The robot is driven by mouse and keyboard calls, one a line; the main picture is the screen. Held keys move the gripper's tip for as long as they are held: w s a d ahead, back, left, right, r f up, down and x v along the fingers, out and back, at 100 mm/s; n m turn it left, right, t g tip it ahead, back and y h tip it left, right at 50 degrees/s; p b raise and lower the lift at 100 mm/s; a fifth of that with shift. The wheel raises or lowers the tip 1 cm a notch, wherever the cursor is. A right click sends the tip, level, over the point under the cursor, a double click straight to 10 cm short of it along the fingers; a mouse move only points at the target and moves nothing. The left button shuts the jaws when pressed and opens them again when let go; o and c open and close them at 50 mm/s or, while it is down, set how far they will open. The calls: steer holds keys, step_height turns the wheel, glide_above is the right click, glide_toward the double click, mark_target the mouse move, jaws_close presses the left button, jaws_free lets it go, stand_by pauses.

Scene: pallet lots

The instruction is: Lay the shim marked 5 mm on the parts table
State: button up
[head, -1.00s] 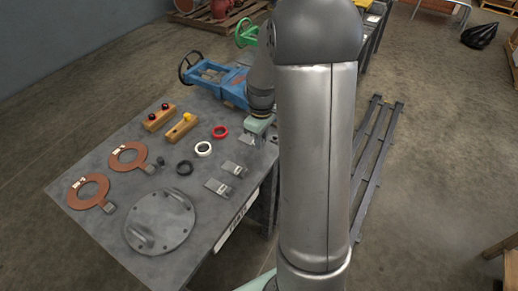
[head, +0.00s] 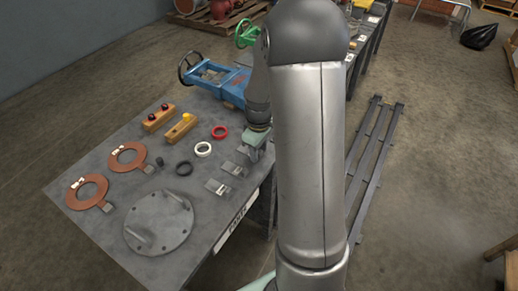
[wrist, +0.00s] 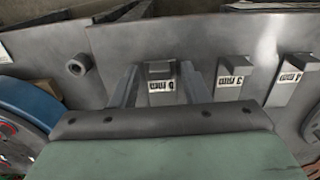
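The shim whose upside-down label appears to read 5 mm (wrist: 160,87) lies on the grey table (wrist: 125,45) in the wrist view, with its raised tab between my fingers. My gripper (wrist: 160,84) is open, one finger on each side of the tab, with narrow gaps visible. In the head view my gripper (head: 255,148) is low over the table's right edge and partly hides this shim. The 3 mm shim (wrist: 232,78) and the 1 mm shim (wrist: 288,82) lie in a row to its right in the wrist view.
The grey table also holds a round lidded plate (head: 160,222), brown rings (head: 88,191), red (head: 220,132), white (head: 203,149) and black rings, wooden blocks (head: 181,128) and a blue valve (head: 215,75). Another labelled table (head: 368,35) stands behind my arm.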

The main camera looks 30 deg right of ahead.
mark_target(259, 151)
step_height(259, 151, up, 12)
steer(key=p, duration=0.2)
steer(key=s+a+m, duration=0.3)
steer(key=s+a, duration=0.3)
steer(key=s, duration=0.4)
steer(key=s+a+m, duration=0.3)
steer(key=s+a, duration=0.4)
steer(key=s, duration=0.3)
steer(key=shift+s+r, duration=0.3)
steer(key=shift+r, duration=0.15)
